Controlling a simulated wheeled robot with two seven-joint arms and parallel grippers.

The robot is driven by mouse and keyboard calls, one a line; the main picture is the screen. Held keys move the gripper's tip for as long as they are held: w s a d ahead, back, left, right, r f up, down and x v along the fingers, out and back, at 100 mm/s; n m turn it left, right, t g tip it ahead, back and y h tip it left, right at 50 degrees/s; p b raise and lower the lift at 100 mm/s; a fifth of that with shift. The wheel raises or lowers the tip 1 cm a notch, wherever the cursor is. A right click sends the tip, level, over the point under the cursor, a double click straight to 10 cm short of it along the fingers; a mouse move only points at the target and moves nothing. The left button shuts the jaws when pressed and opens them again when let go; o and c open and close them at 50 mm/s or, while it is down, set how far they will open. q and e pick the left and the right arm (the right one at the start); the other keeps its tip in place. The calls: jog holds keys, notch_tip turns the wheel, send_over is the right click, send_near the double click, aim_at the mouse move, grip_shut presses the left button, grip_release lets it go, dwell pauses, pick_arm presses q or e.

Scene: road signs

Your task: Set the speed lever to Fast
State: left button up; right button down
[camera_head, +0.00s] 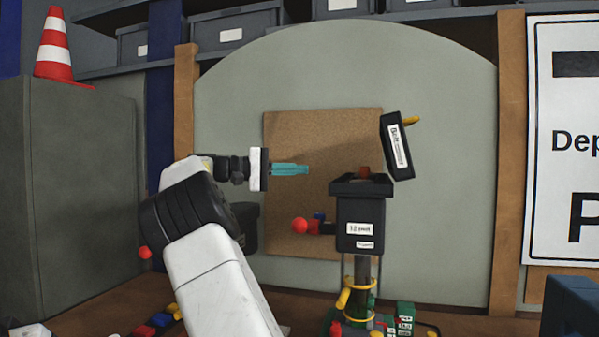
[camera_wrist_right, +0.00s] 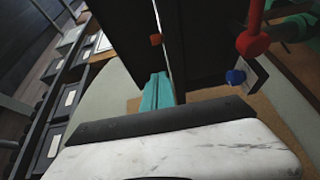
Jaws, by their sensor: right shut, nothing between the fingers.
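My right gripper (camera_head: 290,169) has teal fingers that are shut and empty. It points right, left of a black box on a post (camera_head: 360,222), above a red ball knob (camera_head: 300,226) on the box's left side. A blue piece (camera_head: 319,216) sits beside that knob. In the right wrist view the fingers (camera_wrist_right: 157,92) are together; a red knob (camera_wrist_right: 253,42) and a blue knob (camera_wrist_right: 235,77) are to their right, apart from them. I cannot tell which part is the speed lever; no "Fast" mark is readable. My left gripper is not in view.
A tilted black panel (camera_head: 397,146) with a yellow handle (camera_head: 411,120) rises above the box. Yellow rings (camera_head: 360,286) circle the post; green labelled blocks (camera_head: 404,318) stand at its foot. A cork board (camera_head: 290,130) is behind. A grey cabinet (camera_head: 85,190) stands left.

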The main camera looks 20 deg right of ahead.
send_near(361, 171)
jog(key=w+d, duration=0.4)
jog(key=s+d, duration=0.2)
jog(key=shift+s+d, duration=0.25)
jog(key=shift+s, duration=0.05)
jog(key=shift+s+d, duration=0.3)
jog(key=shift+s, duration=0.1)
jog(key=shift+s+d, duration=0.4)
jog(key=shift+s, duration=0.2)
jog(key=shift+s+d, duration=0.35)
jog(key=shift+s, duration=0.25)
jog(key=shift+w, duration=0.1)
